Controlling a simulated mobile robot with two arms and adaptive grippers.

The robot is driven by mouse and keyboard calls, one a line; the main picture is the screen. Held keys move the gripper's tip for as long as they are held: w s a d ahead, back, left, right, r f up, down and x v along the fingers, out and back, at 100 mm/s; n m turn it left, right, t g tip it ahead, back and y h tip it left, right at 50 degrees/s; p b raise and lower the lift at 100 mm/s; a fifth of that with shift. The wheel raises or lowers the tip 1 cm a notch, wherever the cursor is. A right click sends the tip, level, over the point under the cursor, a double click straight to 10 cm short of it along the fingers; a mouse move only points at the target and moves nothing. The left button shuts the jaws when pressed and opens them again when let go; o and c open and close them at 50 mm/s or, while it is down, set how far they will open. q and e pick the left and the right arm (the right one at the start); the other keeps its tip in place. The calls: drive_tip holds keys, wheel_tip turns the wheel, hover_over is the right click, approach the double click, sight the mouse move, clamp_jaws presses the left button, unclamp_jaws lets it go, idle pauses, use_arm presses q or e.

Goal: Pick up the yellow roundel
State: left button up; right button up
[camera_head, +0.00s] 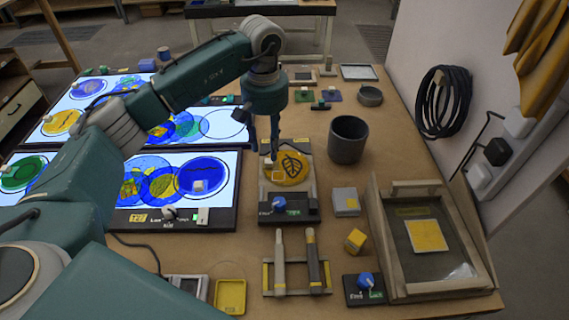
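A yellow roundel (291,166) with a dark leaf drawing lies on a dark stand with pale side pieces, right of the light panels. Another yellow disc (61,122) lies on the far left light panel. My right gripper is not in view.
Lit panels (222,218) with blue, green and yellow discs fill the left, partly behind my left arm. A dark grey cup (347,139) stands right of the roundel.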

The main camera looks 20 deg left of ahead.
sight(269, 161)
use_arm(q)
wheel_tip(269, 161, down, 4)
drive_tip(key=shift+f+p, duration=0.2)
drive_tip(key=shift+p, duration=0.85)
drive_tip(key=shift+f, duration=0.55)
clamp_jaws()
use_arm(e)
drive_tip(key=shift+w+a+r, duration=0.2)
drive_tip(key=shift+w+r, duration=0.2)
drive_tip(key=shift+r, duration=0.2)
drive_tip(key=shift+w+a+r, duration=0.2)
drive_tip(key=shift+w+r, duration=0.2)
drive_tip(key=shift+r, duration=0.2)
